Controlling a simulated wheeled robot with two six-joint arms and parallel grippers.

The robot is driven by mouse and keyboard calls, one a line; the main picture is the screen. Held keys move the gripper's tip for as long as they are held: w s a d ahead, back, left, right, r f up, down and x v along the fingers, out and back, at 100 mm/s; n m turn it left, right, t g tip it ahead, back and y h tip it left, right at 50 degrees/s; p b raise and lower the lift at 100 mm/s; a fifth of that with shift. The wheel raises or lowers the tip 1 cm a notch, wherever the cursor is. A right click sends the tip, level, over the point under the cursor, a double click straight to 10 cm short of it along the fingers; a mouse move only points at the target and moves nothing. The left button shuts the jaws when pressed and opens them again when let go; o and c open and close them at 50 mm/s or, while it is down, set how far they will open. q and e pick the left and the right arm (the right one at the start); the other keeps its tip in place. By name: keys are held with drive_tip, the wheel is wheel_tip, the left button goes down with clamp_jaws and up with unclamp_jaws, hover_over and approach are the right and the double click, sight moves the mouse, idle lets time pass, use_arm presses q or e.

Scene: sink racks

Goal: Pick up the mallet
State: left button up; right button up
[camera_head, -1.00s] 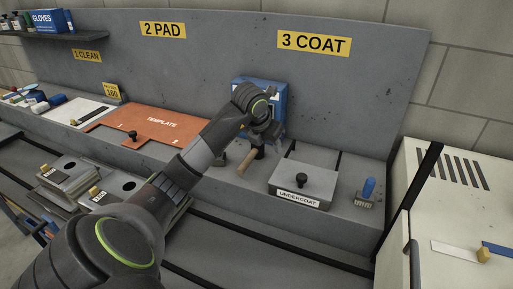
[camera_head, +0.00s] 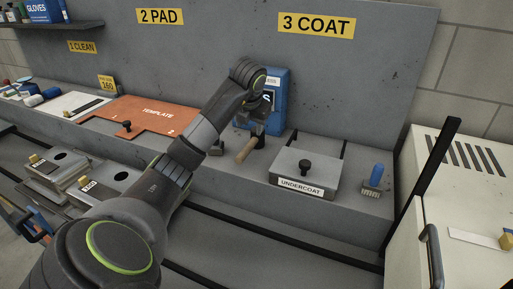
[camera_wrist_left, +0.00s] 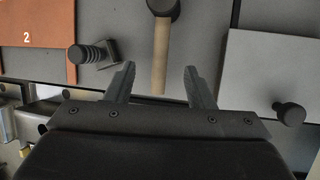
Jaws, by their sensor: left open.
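The mallet (camera_head: 245,151) lies on the grey bench below the 3 COAT sign. Its pale wooden handle points toward the front, and its dark head is partly hidden by my gripper in the head view. My left gripper (camera_head: 262,112) is over the mallet's head end. In the left wrist view, the mallet's handle (camera_wrist_left: 161,58) runs down between the two open fingers of my left gripper (camera_wrist_left: 159,72), touching neither. The dark head is at the top edge of that view. My right gripper is not in view.
A blue box (camera_head: 277,98) stands behind the mallet. The UNDERCOAT box (camera_head: 305,170) and a blue-handled brush (camera_head: 374,180) are to the right. The orange template (camera_head: 155,115) lies left. A dark knobbed object (camera_wrist_left: 92,53) is close left of the handle.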

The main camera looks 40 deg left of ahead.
use_arm(q)
drive_tip(key=b, duration=0.4)
hover_over(250, 144)
drive_tip(key=s+d, duration=0.2)
drive_tip(key=f, duration=0.4)
drive_tip(key=shift+w+a+f, duration=0.1)
drive_tip(key=shift+a+f, duration=0.15)
drive_tip(key=shift+f, duration=0.1)
drive_tip(key=shift+w+a+f+p, duration=0.15)
drive_tip(key=shift+w+f+p, duration=0.1)
drive_tip(key=shift+p, duration=0.15)
drive_tip(key=shift+w+a+f, duration=0.15)
drive_tip(key=shift+a+f, duration=0.05)
drive_tip(key=shift+f, duration=0.35)
drive_tip(key=p+x, duration=0.2)
drive_tip(key=x, duration=0.2)
drive_tip(key=shift+d+f, duration=0.15)
drive_tip(key=shift+f, duration=0.1)
drive_tip(key=shift+w+a+f, duration=0.1)
drive_tip(key=shift+a+f, duration=0.1)
drive_tip(key=shift+f, duration=0.2)
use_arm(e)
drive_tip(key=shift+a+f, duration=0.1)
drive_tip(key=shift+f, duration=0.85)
use_arm(q)
drive_tip(key=shift+f, duration=0.2)
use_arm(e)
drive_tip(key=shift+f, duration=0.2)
use_arm(q)
drive_tip(key=shift+c, duration=0.4)
